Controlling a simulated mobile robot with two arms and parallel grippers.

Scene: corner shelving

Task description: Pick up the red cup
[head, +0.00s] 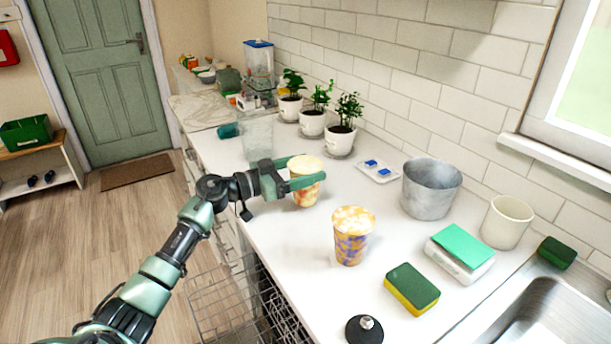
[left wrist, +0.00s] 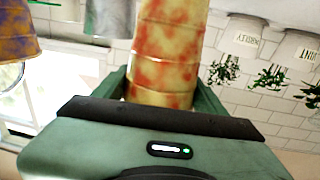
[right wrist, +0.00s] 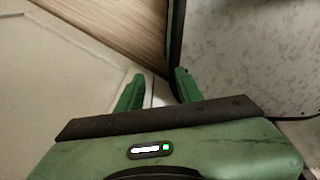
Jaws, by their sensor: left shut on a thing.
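The red cup (head: 306,188), patterned in red and yellow, stands upright at the middle of the white counter. My left gripper (head: 304,176) is shut on it, one finger on either side; whether its base touches the counter is hard to tell. In the left wrist view the red cup (left wrist: 168,50) fills the space between the fingers. A similar purple and yellow cup (head: 352,240) stands apart, nearer the front. My right gripper (right wrist: 158,88) shows only in the right wrist view, open and empty, with a gap between its fingers.
Behind are a clear container (head: 257,137) and several potted plants (head: 341,138). To the right are a metal pot (head: 430,188), a white cup (head: 506,222), a green and yellow sponge (head: 411,289) and the sink (head: 545,320). An open dish rack (head: 225,305) juts out below the counter.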

